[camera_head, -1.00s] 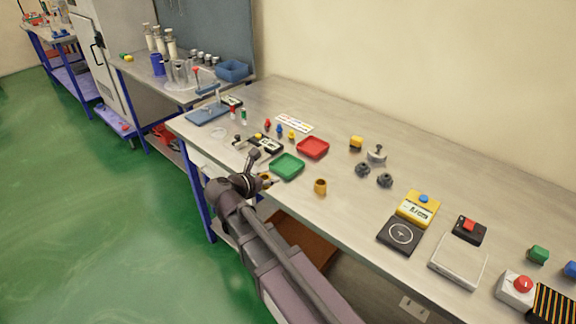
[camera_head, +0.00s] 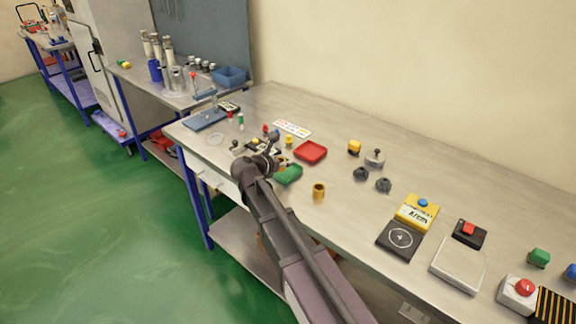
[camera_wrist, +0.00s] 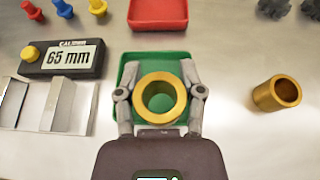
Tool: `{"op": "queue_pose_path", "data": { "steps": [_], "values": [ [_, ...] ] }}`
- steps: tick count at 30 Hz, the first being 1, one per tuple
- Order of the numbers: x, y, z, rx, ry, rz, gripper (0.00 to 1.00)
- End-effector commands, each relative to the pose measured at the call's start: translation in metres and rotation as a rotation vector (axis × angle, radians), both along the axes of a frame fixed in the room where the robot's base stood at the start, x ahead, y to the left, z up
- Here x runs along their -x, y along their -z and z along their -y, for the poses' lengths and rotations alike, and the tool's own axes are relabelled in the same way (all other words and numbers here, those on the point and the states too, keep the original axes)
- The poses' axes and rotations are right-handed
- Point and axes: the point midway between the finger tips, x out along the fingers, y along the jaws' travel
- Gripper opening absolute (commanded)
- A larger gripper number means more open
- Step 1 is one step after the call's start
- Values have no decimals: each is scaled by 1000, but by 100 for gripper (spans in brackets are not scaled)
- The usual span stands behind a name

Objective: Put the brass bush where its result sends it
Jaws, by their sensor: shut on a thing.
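My gripper (camera_wrist: 161,100) is shut on a brass bush (camera_wrist: 161,77), a gold ring with its open end facing the wrist camera. The bush is in front of the green tray (camera_wrist: 128,75), whose floor shows through its bore; the height between them is hard to tell. In the head view my gripper (camera_head: 273,163) is at the green tray (camera_head: 290,175), and the arm partly hides both. A second brass bush (camera_head: 319,191) stands on the bench, right of the green tray; it also shows in the wrist view (camera_wrist: 276,93). A caliper (camera_wrist: 62,58) reads 65 mm.
A red tray (camera_head: 310,152) lies just behind the green one. Red, blue and yellow pegs (camera_wrist: 62,8) stand behind the caliper. Dark knobs (camera_head: 361,174), a yellow tester (camera_head: 417,209) and a black pad (camera_head: 400,240) are further right. The bench around the second bush is clear.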

Motion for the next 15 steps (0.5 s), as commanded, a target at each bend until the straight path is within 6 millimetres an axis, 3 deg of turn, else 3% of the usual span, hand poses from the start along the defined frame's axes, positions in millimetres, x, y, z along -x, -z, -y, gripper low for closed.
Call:
{"op": "queue_pose_path", "data": {
  "steps": [5,15],
  "values": [
    [-19,2,6,1,0,1,0],
    [-20,2,8,1,0,-1,0]
  ]
}}
